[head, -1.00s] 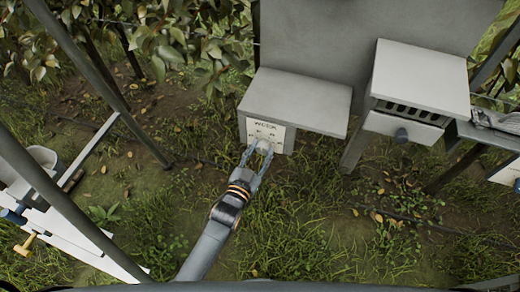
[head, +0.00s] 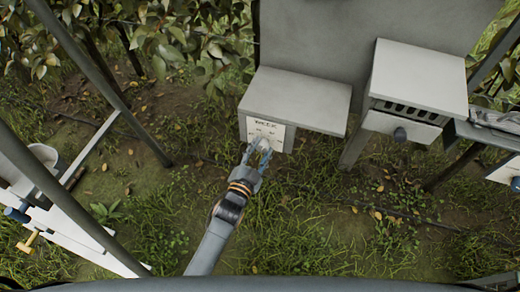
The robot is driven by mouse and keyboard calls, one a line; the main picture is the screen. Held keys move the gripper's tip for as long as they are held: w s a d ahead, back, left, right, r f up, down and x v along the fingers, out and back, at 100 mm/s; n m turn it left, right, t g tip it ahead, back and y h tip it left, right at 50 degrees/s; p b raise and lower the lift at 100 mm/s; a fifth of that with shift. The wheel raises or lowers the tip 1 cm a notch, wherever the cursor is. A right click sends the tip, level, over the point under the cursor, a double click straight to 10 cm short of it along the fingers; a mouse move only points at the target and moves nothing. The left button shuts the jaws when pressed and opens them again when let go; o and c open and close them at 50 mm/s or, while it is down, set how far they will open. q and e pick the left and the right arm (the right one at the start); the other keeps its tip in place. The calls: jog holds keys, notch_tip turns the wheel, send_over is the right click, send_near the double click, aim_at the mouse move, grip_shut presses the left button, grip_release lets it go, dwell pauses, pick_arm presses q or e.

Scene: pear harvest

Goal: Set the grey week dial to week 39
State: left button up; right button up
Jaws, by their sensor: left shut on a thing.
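The white panel (head: 267,129) marked WEEK is on the front of a grey box (head: 297,100) below the tall grey board. The grey week dial (head: 260,144) is at the lower part of this panel, mostly hidden by the fingers. My left gripper (head: 259,149) is at the panel, its fingers shut on the dial. The panel's small marks are too blurred to read, so I cannot tell which week the dial points to. My right gripper is not in view.
To the right stands a pale slotted box (head: 419,80) with a dark knob (head: 400,134) on its front. A bench with a bucket (head: 42,158) and a yellow-handled tool (head: 28,243) is at the left. Metal posts cross the left side. Grass lies between.

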pick_arm(q)
jog(key=o, duration=1.2)
jog(key=shift+c, duration=0.2)
jog(key=shift+s, duration=0.1)
jog(key=f+v, duration=0.1)
jog(key=v, duration=1.1)
jog(key=shift+r, duration=0.45)
